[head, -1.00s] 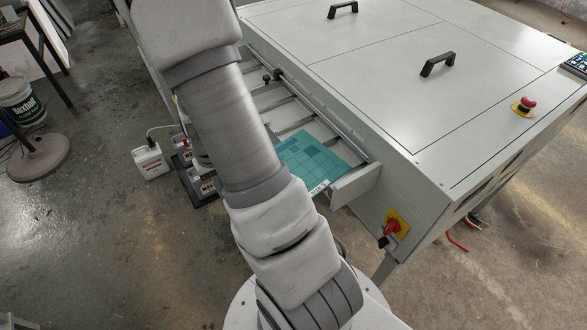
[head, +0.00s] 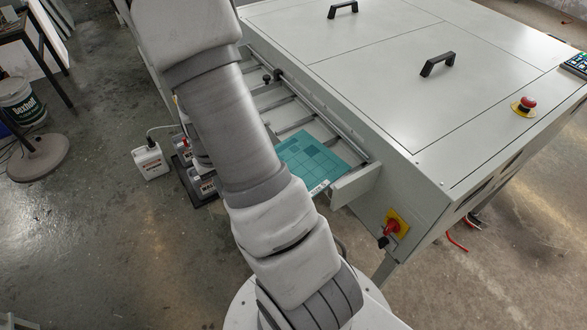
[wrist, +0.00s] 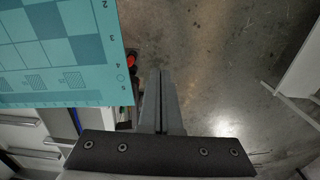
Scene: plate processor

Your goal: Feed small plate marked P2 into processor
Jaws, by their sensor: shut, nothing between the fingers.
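A small teal plate (head: 310,157) with printed squares lies on the feed rails at the near end of the processor (head: 400,110). My arm hides part of it in the head view. The plate (wrist: 60,50) also shows at the upper left of the wrist view, with numbers along its right edge. I cannot read a P2 mark. My gripper (wrist: 161,78) is shut and empty, with its fingers to the right of the plate's edge and apart from it in the picture. In the head view the gripper is hidden behind my arm.
The feed table's grey end wall (head: 356,184) stands beside the plate. A red and yellow switch (head: 394,228) sits on the processor's side. Open floor (wrist: 225,60) shows right of my fingers.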

